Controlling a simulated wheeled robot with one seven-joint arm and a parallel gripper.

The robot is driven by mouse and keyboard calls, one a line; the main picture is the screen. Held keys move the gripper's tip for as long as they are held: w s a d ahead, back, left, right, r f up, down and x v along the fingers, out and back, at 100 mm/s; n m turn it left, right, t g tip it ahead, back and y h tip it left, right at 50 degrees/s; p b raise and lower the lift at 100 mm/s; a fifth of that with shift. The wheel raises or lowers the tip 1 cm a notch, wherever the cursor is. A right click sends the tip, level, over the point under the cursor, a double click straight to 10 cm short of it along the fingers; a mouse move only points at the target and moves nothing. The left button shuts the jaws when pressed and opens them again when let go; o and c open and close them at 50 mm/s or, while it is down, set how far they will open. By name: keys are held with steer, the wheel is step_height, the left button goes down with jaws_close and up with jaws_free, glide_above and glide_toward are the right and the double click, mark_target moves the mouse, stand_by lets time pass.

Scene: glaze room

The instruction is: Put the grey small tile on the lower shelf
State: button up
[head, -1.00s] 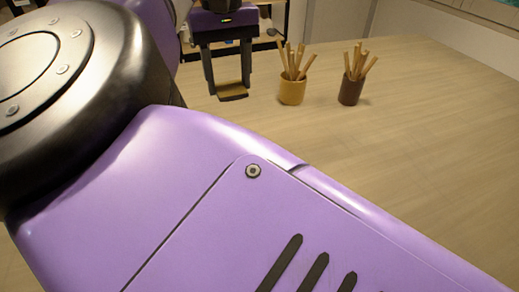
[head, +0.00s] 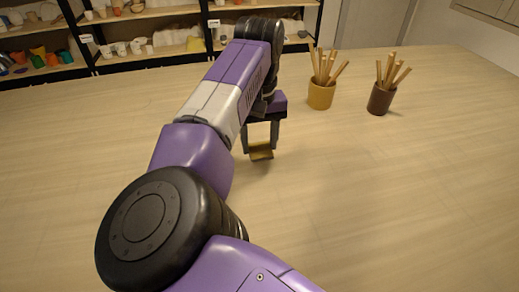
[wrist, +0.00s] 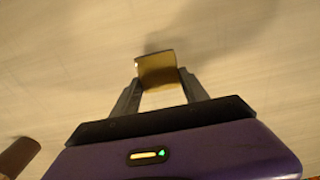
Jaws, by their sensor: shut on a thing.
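My gripper (head: 261,143) is over the table, left of the two pots. It is shut on a small flat tile (head: 261,153) that looks ochre-yellow, not grey. The wrist view shows the tile (wrist: 157,68) between the two fingertips (wrist: 158,84), with a soft shadow on the table beyond it. The gap under the tile is hard to judge. No grey tile can be made out. Black-framed shelving stands behind the table; its lower visible shelf (head: 165,55) carries pale and ochre pieces, and my arm covers part of it.
An ochre pot (head: 320,96) and a dark brown pot (head: 380,99), both holding wooden sticks, stand right of my gripper. A brown thing (wrist: 18,156) shows at the wrist view's lower left. The table (head: 420,200) is bare at front right.

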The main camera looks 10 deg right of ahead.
mark_target(260, 147)
steer(key=shift+f, duration=1.65)
steer(key=shift+f, duration=0.2)
steer(key=o, duration=1.4)
steer(key=shift+r, duration=0.2)
